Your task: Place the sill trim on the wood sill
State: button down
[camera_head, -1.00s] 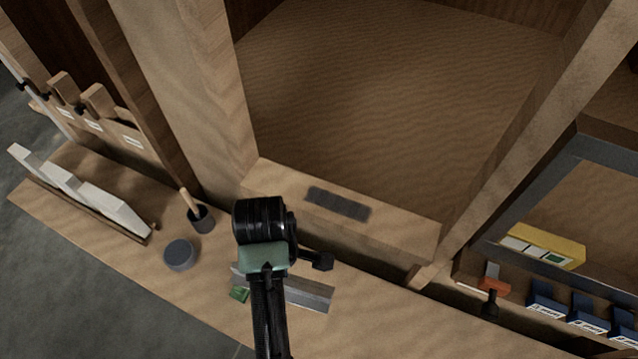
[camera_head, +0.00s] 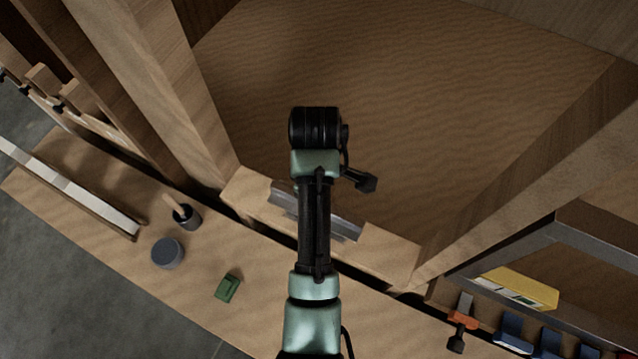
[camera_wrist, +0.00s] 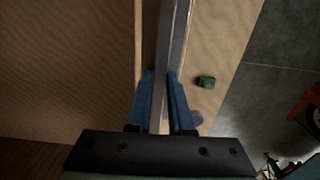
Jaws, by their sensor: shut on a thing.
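The sill trim (camera_head: 345,228) is a long grey metal strip. In the head view it shows on both sides of my arm, over the wood sill (camera_head: 398,258) and roughly along its length. In the wrist view the sill trim (camera_wrist: 178,45) runs lengthwise between the blue fingers of my gripper (camera_wrist: 160,80), which is shut on it. The dark patch on the sill is hidden behind the arm and trim. I cannot tell whether the trim touches the sill or is held just above it. My fingertips are hidden in the head view.
Wooden posts (camera_head: 150,90) flank the opening.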

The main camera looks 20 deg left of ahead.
jog(key=shift+f+p, duration=0.55)
jog(key=shift+f, duration=2.5)
jog(key=shift+f, duration=0.1)
jog(key=c, duration=0.8)
grip_release()
notch_tip(320, 180, up, 11)
jog(key=shift+r+p, duration=0.15)
jog(key=shift+p, duration=0.3)
jog(key=shift+r+p, duration=0.5)
jog(key=shift+p, duration=0.05)
